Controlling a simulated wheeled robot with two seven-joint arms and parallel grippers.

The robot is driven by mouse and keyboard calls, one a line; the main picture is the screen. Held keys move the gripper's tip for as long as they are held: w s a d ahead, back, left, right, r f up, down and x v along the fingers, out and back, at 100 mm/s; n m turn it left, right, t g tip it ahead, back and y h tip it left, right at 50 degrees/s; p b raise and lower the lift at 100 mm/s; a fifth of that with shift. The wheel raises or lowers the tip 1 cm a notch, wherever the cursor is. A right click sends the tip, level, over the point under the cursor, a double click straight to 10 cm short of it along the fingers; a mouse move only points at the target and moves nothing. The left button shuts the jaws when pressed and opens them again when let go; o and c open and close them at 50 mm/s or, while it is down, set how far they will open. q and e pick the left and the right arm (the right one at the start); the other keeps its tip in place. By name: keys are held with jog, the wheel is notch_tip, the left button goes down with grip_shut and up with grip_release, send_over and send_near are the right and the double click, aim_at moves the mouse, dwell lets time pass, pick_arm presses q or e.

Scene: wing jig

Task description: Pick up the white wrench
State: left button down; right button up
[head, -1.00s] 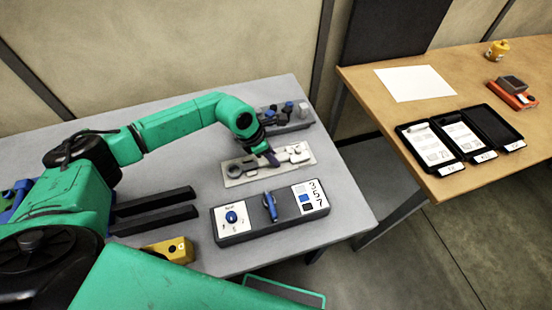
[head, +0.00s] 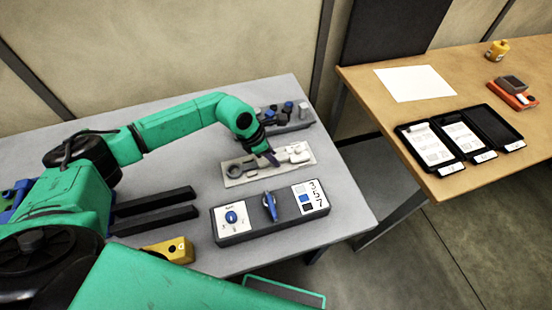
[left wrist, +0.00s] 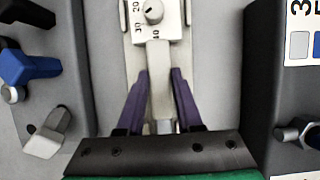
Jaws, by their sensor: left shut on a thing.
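The white wrench (head: 297,150) lies along a pale holder plate (head: 232,182) on the grey table. In the left wrist view the wrench (left wrist: 158,62) has a pale handle and a block with a dark-slotted dial, marked 20, 30 and 40. My left gripper (head: 272,160) comes down over the middle of the wrench. Its purple fingers (left wrist: 160,95) stand on both sides of the handle and are shut on it. The wrench looks level and low over the plate; I cannot tell whether it is clear of it. My right gripper is not in view.
A grey box with a blue dial and number card (head: 270,232) stands in front of the plate. A rack with blue-topped parts (head: 290,125) is behind. Black rails (head: 150,205) and a yellow block (head: 172,250) lie left. A wooden table (head: 480,185) with black trays is right.

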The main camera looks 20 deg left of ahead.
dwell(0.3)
pick_arm(q)
jog(key=shift+r, duration=0.15)
notch_tip(320, 180, up, 20)
jog(key=b, duration=0.4)
dwell(0.5)
